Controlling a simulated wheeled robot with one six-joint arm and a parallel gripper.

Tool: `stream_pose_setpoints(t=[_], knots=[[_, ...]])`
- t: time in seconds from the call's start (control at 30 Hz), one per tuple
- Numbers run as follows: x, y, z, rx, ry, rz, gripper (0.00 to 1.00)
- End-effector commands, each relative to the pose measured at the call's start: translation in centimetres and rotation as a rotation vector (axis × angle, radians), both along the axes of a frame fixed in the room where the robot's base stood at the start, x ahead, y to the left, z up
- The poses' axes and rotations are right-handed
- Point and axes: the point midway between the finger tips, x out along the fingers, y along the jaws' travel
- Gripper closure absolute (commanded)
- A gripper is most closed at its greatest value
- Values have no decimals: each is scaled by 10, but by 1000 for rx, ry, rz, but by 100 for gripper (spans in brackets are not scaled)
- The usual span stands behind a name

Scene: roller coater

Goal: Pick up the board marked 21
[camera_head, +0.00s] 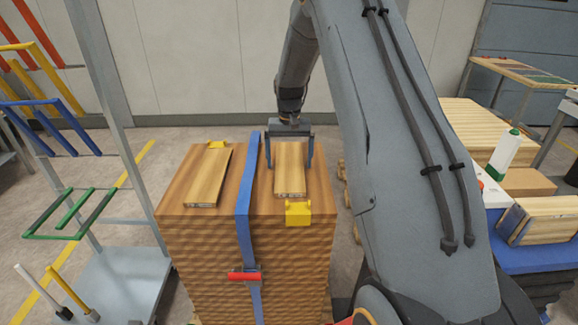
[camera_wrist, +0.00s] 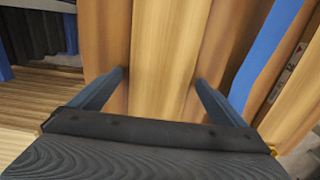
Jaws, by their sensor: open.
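Two light wooden boards lie on top of a tall stack of wood, a left board (camera_head: 208,178) and a right board (camera_head: 290,172). In the wrist view my gripper (camera_wrist: 160,78) spans pale wood, likely the right board (camera_wrist: 168,45). I cannot tell whether the fingers touch it.
A blue strap (camera_head: 245,190) with a red buckle (camera_head: 244,276) runs between the boards. A yellow block (camera_head: 298,212) sits at the right board's near end, another (camera_head: 217,144) behind the left board. A metal rack (camera_head: 110,110) stands left; a white bottle (camera_head: 505,153) stands right.

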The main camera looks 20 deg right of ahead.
Motion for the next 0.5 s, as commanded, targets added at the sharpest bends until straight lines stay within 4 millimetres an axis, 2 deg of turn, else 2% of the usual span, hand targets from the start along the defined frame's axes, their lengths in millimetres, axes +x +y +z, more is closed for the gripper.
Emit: stream_pose_setpoints(t=[0.07,0.1,0.4,0.5], knots=[[0,0,0,0,0,0,4],[0,0,0,0,0,0,7],[0,0,0,0,0,0,58],[0,0,1,0,-1,0,58]])
